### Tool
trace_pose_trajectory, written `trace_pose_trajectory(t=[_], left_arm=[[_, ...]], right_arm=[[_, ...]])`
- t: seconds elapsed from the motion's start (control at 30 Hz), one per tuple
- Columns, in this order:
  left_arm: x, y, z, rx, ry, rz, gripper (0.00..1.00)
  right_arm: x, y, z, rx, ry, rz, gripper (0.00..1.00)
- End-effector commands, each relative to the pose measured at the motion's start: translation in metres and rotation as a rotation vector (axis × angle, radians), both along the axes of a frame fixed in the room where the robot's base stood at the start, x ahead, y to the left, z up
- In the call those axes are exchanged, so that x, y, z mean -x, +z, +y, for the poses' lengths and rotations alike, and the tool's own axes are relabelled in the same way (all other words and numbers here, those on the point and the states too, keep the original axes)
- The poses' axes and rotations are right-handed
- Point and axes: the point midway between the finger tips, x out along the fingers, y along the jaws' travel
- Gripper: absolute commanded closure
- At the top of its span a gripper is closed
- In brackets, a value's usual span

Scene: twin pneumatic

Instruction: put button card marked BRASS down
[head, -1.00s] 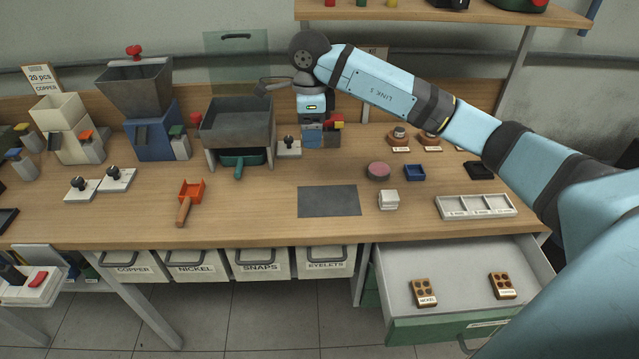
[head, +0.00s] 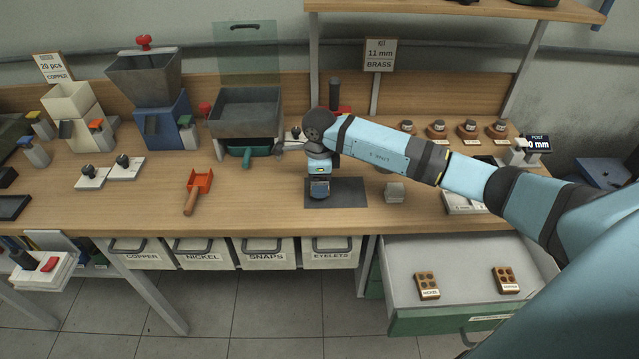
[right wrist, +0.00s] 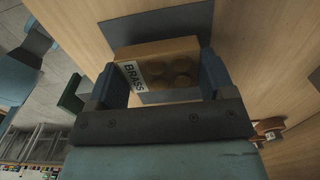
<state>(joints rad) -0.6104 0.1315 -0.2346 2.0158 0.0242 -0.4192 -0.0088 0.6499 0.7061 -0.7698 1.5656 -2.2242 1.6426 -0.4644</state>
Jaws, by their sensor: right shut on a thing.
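The button card marked BRASS (right wrist: 184,50) is a brown block with dark round spots and a white label, seen in the right wrist view. My right gripper (right wrist: 160,80) is shut on it, one finger on each side. In the head view my right gripper (head: 320,193) points down over the dark grey mat (head: 350,196) near the bench's front edge. The card is hidden behind the gripper there, and I cannot tell whether it touches the mat. My left gripper is not in view.
An orange scoop (head: 198,190) lies to the left. The open drawer (head: 405,260) below holds a NICKEL card (head: 427,286) and another card (head: 505,280).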

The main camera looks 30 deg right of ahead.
Motion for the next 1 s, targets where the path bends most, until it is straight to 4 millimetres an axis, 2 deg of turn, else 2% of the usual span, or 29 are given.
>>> trace_pose_trajectory(t=[0.03,0.13,0.5,0.53,0.6,0.63,0.87,1.0], left_arm=[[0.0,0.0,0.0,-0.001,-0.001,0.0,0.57],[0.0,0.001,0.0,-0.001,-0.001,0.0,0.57],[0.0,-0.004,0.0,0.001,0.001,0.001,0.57],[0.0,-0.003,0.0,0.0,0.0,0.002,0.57],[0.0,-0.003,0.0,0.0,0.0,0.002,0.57],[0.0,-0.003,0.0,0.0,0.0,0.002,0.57],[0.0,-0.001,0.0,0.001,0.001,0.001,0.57],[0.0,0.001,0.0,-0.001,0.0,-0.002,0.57]], right_arm=[[0.001,-0.009,0.001,-0.002,0.0,0.003,0.48],[0.0,-0.019,0.0,-0.001,0.0,0.001,0.48],[0.0,-0.024,0.0,0.001,0.001,-0.001,0.48],[0.0,-0.023,0.0,0.001,0.001,-0.001,0.2],[0.0,-0.023,0.0,0.0,0.001,0.0,0.04],[0.0,-0.023,0.0,0.0,0.001,0.0,0.0],[0.0,-0.021,0.0,0.0,0.001,0.0,0.0],[-0.001,-0.01,0.0,0.0,0.001,-0.004,0.0]])
